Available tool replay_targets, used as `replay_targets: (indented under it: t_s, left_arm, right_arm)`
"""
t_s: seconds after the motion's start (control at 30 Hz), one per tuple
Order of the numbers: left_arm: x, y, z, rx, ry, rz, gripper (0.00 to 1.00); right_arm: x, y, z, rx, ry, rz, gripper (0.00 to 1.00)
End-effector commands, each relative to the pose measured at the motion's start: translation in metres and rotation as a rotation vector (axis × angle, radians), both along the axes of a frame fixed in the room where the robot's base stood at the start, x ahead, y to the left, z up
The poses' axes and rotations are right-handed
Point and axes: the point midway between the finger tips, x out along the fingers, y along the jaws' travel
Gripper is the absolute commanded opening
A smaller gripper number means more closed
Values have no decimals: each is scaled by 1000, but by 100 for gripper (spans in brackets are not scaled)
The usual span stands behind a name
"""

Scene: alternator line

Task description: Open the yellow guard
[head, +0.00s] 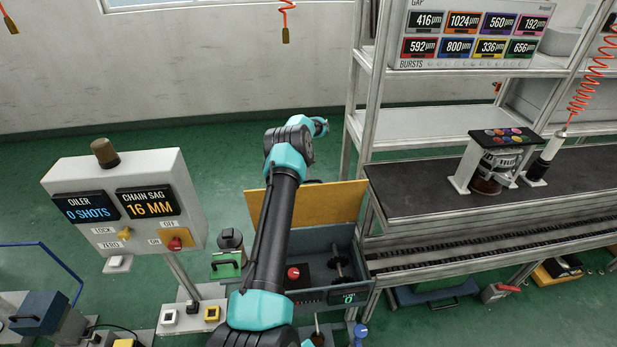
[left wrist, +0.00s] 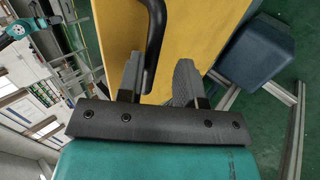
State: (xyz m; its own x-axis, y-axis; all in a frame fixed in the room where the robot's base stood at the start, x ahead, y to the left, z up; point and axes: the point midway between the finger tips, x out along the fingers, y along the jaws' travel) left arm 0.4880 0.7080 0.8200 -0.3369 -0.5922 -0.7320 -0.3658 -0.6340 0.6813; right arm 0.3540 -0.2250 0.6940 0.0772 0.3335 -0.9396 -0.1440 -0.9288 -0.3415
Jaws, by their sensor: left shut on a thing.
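The yellow guard (head: 335,201) is a flat panel standing raised along the back of a blue-grey box (head: 335,240). The box's top is uncovered, with a red button and a dark spindle showing inside. My left arm crosses in front of the guard and hides part of it. In the left wrist view the guard (left wrist: 205,30) fills the upper middle, with a black bar handle (left wrist: 156,28) on it. My left gripper (left wrist: 158,62) is shut on this handle, which lies between its fingers. In the head view the left fingers are hidden. My right gripper is not seen.
A control panel (head: 125,210) on a post stands to the left. A rack with a dark shelf (head: 430,185) stands close on the right, holding a copper-wound unit (head: 492,165). A small green-topped box (head: 227,265) sits left of the blue-grey box.

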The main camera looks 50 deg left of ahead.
Motion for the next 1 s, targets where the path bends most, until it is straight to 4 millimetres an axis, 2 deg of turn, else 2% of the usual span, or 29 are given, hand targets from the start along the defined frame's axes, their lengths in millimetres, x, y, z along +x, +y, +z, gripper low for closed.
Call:
replay_targets:
  t_s: [0.03, 0.27, 0.3, 0.33, 1.0]
  left_arm:
    - [-4, -2, -17, -6, 9, 4, 0]
    - [-4, -2, -17, -7, 9, 3, 0]
    - [-4, -2, -17, -5, 9, 4, 36]
    - [-4, -2, -18, -5, 9, 4, 39]
    - [-1, -2, -12, -2, 4, 1, 40]
  right_arm:
    - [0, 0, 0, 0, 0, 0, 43]
    - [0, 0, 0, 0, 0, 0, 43]
    - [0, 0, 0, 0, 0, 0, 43]
    - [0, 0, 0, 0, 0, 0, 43]
    - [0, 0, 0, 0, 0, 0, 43]
